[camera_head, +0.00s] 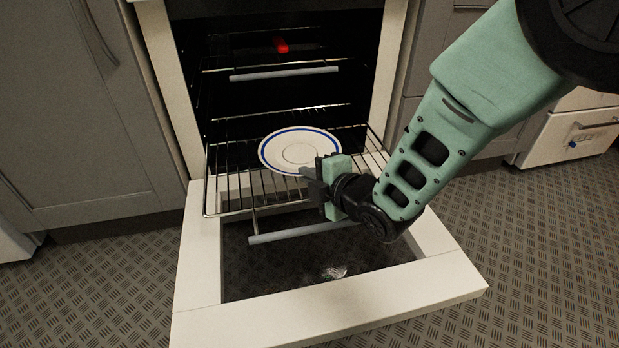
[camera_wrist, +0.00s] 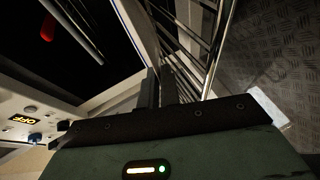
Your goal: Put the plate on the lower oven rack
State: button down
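The plate (camera_head: 292,143), white with a blue ring, is over the pulled-out lower oven rack (camera_head: 233,189). It looks roughly level, but I cannot tell whether its whole underside touches the wires. My gripper (camera_head: 309,180) is at the plate's near right edge, with its fingers pointing left. In the wrist view my two dark fingers (camera_wrist: 159,88) stand close together, with the rack wires (camera_wrist: 192,55) just to their right. The plate is not clearly recognisable there, and whether its rim is between the fingers cannot be made out.
The oven door (camera_head: 330,312) is folded down below the rack. An upper rack (camera_head: 285,73) and a red glowing spot (camera_head: 281,45) show inside the dark oven. Grey cabinets (camera_head: 75,120) flank it. Patterned floor (camera_head: 95,290) is clear on both sides.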

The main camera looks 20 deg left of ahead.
jog(key=c, duration=1.9)
grip_release()
jog(key=shift+f, duration=0.1)
